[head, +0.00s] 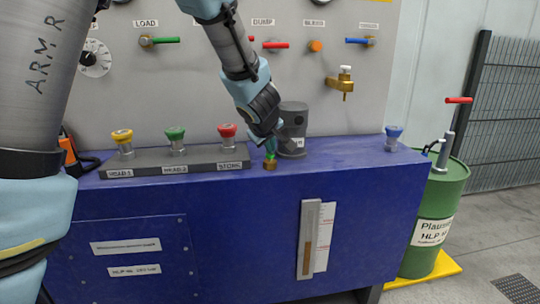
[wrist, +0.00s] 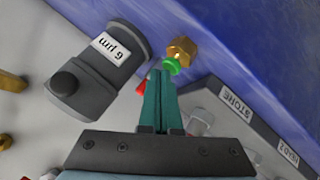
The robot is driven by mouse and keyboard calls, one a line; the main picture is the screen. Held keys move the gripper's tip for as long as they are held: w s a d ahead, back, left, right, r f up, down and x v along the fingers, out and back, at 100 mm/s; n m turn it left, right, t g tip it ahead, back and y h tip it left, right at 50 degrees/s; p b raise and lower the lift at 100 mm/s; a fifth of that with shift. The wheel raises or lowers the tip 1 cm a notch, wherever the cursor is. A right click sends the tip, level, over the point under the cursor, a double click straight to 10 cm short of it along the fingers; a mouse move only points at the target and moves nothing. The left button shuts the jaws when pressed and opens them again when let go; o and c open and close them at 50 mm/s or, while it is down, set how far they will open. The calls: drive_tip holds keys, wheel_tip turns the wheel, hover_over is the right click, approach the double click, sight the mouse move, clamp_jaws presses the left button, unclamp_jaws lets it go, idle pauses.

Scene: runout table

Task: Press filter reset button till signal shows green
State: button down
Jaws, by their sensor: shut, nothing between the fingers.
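The grey filter housing (head: 292,131) stands on the blue tabletop, and its "6 µm" label shows in the wrist view (wrist: 110,48). Beside it is a brass hex fitting (head: 269,166) with a bright green part, clear in the wrist view (wrist: 170,66) next to the brass (wrist: 182,49). My gripper (head: 270,150) points down over this fitting. Its teal fingers are shut and empty, with the tips (wrist: 160,76) close to the green part. I cannot tell whether they touch it. A small red piece (wrist: 141,88) shows beside the fingers, partly hidden.
A grey strip (head: 150,167) with yellow, green and red knobs lies left of the fitting. A blue knob (head: 393,137) stands at the right end. Behind is the panel (head: 180,80) with valves and handles. A green drum (head: 440,210) stands right.

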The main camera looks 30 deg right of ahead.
sight(270, 158)
drive_tip(key=shift+f, duration=0.3)
drive_tip(key=shift+r, duration=0.15)
idle(0.3)
drive_tip(key=shift+r+p, duration=0.8)
drive_tip(key=shift+p, duration=0.1)
drive_tip(key=shift+r, duration=0.1)
wheel_tip(270, 158, up, 5)
drive_tip(key=p, duration=0.5)
